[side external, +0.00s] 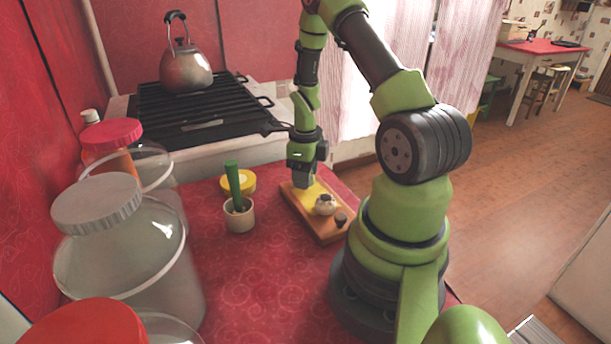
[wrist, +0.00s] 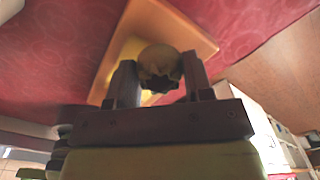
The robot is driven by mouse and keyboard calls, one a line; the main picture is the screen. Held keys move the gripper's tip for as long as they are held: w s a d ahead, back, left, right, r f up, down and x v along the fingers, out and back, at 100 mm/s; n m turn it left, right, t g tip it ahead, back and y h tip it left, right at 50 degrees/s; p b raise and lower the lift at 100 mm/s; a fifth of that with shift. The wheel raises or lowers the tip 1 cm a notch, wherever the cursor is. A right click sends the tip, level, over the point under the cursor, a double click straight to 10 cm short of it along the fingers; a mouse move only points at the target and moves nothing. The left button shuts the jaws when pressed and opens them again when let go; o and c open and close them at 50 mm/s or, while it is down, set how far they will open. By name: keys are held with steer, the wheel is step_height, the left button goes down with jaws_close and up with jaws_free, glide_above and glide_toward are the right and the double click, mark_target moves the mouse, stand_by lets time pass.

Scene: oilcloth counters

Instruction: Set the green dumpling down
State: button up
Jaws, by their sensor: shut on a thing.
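My gripper (side external: 302,182) points down, low over the far left part of a wooden board (side external: 326,229). In the wrist view my gripper (wrist: 158,80) is shut on a round, pleated dumpling (wrist: 160,62). It looks dull olive-yellow in this shaded light. The held dumpling is hidden or too small to make out in the side view, and I cannot tell whether it touches the board. A yellow patch (side external: 325,189) lies on the board. It also shows behind the dumpling in the wrist view (wrist: 122,50).
A small pale rounded thing (side external: 326,205) and a small dark one (side external: 341,220) are at the board's near end. A cream cup (side external: 239,218) with a green-handled tool (side external: 233,180) and a yellow-lidded tub (side external: 246,181) stand left. Large jars (side external: 130,240) crowd the far left.

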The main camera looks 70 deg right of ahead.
steer(key=shift+f, duration=0.35)
steer(key=shift+f, duration=0.1)
steer(key=o, duration=0.6)
